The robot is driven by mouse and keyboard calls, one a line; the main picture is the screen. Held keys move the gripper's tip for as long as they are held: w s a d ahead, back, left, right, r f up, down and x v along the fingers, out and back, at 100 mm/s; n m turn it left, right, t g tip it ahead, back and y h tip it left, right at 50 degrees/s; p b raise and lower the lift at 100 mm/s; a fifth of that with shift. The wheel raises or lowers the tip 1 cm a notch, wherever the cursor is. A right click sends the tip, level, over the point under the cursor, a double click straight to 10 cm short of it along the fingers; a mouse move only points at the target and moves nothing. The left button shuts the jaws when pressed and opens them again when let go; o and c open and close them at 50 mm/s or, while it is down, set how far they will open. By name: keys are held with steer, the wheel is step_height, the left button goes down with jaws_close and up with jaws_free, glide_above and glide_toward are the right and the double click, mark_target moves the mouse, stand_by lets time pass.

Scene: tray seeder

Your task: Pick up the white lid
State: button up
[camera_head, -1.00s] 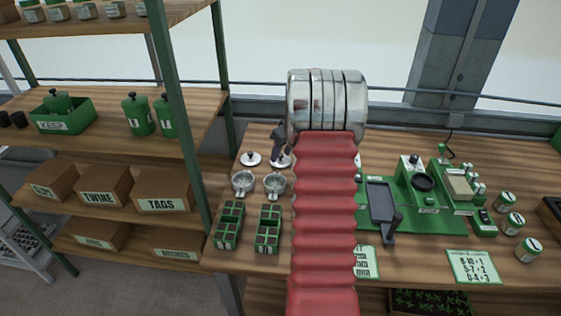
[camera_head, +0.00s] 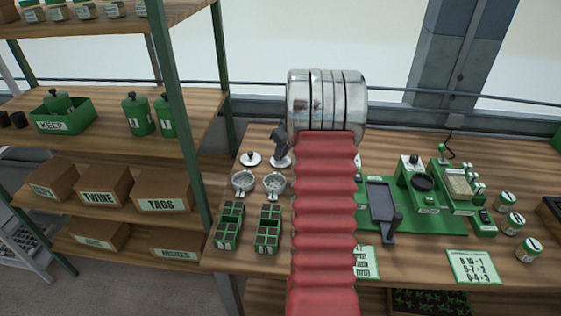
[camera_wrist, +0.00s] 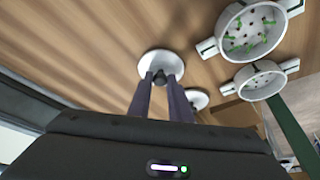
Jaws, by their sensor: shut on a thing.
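The white lid (camera_wrist: 172,62) is a round disc with a dark knob, seen at the top middle of the wrist view. My gripper (camera_wrist: 160,78) is shut on that knob, with a dark finger on each side. In the head view this lid (camera_head: 287,164) is the right one of two on the bench, under my dark gripper (camera_head: 280,157), partly covered by it. I cannot tell whether it touches the wood. The other white lid (camera_head: 250,159) lies just to its left; in the wrist view it (camera_wrist: 199,97) is partly hidden behind a finger.
Two white strainer-like pots with handles, the left (camera_head: 243,182) and the right (camera_head: 274,184), stand just in front of the lids. Two green seed trays (camera_head: 229,225) (camera_head: 267,229) are nearer. A shelf post (camera_head: 188,120) rises to the left. A green seeder station (camera_head: 435,229) is right of my arm.

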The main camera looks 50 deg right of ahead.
jaws_close()
step_height(320, 180, up, 10)
stand_by(0.6)
stand_by(0.4)
